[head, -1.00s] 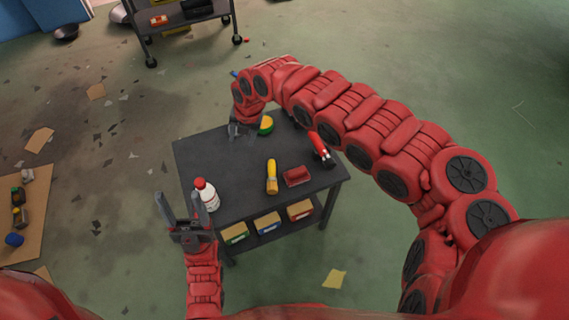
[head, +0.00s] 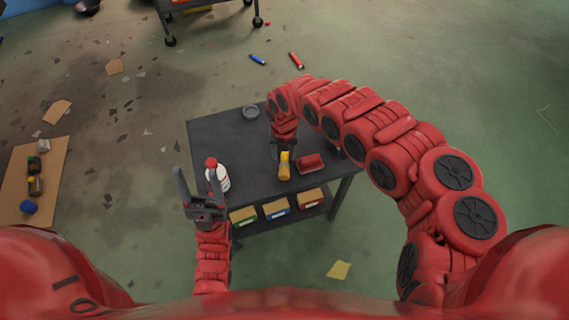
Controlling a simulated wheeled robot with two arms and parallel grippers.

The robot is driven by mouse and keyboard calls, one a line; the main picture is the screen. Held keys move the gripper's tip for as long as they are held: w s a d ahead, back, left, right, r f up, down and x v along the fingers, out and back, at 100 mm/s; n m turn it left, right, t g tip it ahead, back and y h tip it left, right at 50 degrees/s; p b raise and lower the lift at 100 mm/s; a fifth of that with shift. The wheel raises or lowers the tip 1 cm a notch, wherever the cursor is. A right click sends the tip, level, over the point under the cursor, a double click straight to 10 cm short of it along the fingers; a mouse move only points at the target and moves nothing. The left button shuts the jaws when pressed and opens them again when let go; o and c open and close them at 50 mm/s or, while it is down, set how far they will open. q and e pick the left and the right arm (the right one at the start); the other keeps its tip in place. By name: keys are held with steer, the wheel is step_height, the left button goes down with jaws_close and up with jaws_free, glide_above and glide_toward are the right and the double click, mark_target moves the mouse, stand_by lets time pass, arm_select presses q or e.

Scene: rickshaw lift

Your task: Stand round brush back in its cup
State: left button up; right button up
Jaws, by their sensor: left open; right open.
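A dark table (head: 215,135) stands in front of me. A yellow-handled tool (head: 285,172), possibly the round brush, is near the middle of its top. My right gripper (head: 283,150) is open and low over the far end of this tool, pointing toward me. I cannot tell whether its fingers touch the tool. A small grey round cup or dish (head: 250,112) stands empty-looking near the table's far edge, beyond and left of the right gripper. My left gripper (head: 192,188) is open and empty, pointing up beside the table's left edge.
A white bottle with a red cap (head: 220,180) stands close to my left gripper. A red block-like item (head: 311,163) lies right of the yellow tool. Labelled bins (head: 276,209) sit on the shelf below. The table's left middle is clear. My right arm hides its far right corner.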

mark_target(285, 162)
step_height(285, 162, down, 5)
steer(key=shift+d+r, duration=0.1)
steer(key=shift+r, duration=0.05)
steer(key=shift+c, duration=0.2)
jaws_close()
